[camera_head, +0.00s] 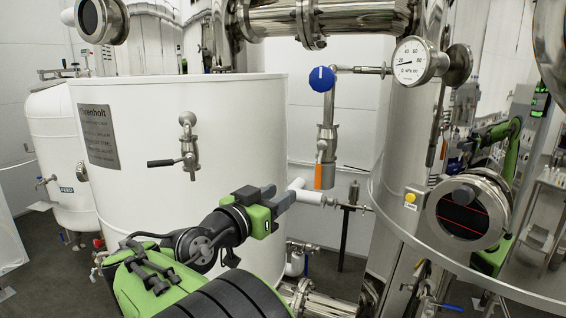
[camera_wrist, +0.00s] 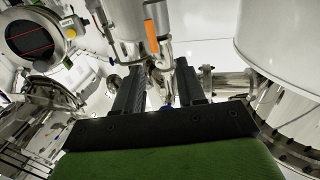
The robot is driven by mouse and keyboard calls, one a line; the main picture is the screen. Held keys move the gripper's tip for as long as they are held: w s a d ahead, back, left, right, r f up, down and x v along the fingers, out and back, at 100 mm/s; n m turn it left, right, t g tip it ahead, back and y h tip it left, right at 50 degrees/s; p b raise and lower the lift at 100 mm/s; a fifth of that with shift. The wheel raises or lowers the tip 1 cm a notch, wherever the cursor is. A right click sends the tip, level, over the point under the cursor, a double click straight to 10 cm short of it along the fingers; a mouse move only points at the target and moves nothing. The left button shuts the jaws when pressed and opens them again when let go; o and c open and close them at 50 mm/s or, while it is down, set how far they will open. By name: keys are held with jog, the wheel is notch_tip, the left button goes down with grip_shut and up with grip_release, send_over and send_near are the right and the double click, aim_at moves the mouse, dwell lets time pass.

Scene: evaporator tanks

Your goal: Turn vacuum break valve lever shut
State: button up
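A steel valve with an orange lever (camera_head: 318,176) sits on a vertical pipe below a blue knob (camera_head: 321,78). The lever hangs straight down along the pipe. The orange lever also shows at the top middle of the wrist view (camera_wrist: 151,30), beyond the fingertips. A second valve with a black lever (camera_head: 160,163) is on the white tank's wall, its lever pointing left. No label tells which is the vacuum break valve. My gripper (camera_head: 279,194) is left of and below the orange lever, apart from it. In the wrist view its two black fingers (camera_wrist: 160,76) are apart and empty.
The white tank (camera_head: 230,110) stands behind my arm. A pressure gauge (camera_head: 412,62) and a large steel vessel (camera_head: 408,130) are on the right. A thin black post (camera_head: 345,225) and a white pipe (camera_head: 312,198) are near my gripper.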

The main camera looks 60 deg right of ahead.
aim_at(317, 176)
jog(key=d+p, duration=0.1)
jog(key=d, duration=0.3)
jog(key=s+d+p, duration=0.1)
jog(key=d+p, duration=0.1)
jog(key=d, duration=0.3)
jog(key=s+d+p, duration=0.1)
jog(key=d+p, duration=0.1)
jog(key=d, duration=0.2)
jog(key=shift+s+d+r, duration=0.2)
jog(key=shift+d+r, duration=0.1)
jog(key=shift+d, duration=0.05)
jog(key=shift+d+f, duration=0.1)
jog(key=shift+d, duration=0.3)
jog(key=shift+w+d+f, duration=0.1)
jog(key=shift+w+d, duration=0.05)
grip_shut()
